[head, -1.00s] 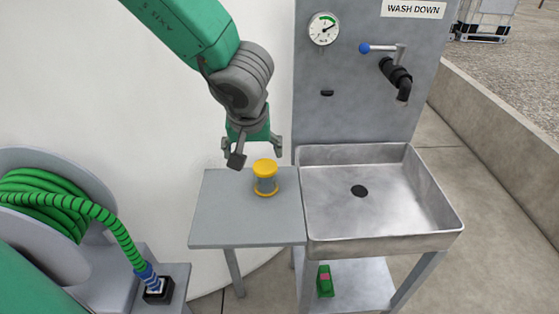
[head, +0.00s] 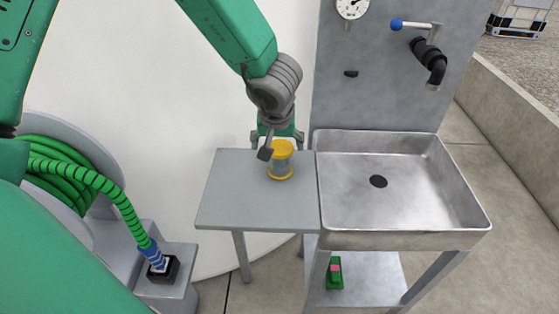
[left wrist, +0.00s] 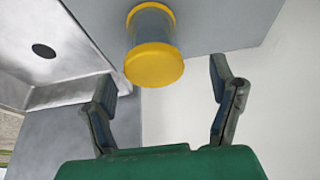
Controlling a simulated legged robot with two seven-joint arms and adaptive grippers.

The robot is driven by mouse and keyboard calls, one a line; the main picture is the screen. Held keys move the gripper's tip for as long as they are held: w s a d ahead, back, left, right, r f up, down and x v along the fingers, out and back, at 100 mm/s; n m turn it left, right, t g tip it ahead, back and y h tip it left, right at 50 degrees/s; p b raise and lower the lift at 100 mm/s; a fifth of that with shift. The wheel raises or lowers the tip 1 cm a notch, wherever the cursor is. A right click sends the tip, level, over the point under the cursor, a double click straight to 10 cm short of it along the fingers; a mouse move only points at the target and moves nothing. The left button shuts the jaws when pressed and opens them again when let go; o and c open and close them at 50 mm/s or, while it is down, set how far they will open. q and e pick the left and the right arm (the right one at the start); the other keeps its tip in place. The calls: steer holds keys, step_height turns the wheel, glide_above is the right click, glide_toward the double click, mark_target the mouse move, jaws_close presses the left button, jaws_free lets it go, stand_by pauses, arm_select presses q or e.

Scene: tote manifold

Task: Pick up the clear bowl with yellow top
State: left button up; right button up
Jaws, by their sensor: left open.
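The clear bowl with yellow top (head: 281,162) stands upright on the grey side table, with a yellow lid and a yellow base ring around a clear middle. In the left wrist view the bowl (left wrist: 154,48) lies ahead of the fingers, between their lines, and nothing touches it there. The left wrist view shows both fingers of the gripper (left wrist: 165,95) spread apart. My right gripper is not in view.
The grey side table (head: 232,205) is otherwise bare. A steel sink (head: 400,205) adjoins its right side, with a tap (head: 432,60) on the panel above. A green hose reel (head: 60,175) stands at left. A green object (head: 335,275) sits on the shelf below.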

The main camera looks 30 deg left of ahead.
mark_target(280, 148)
arm_select(q)
steer(key=x, duration=0.2)
steer(key=b+x, duration=0.1)
steer(key=shift+w+d+f, duration=0.2)
steer(key=shift+w+f, duration=0.1)
steer(key=shift+d+r, duration=0.2)
steer(key=shift+s, duration=0.1)
steer(key=c, duration=1.2)
steer(key=shift+a, duration=0.15)
steer(key=shift+c, duration=0.7)
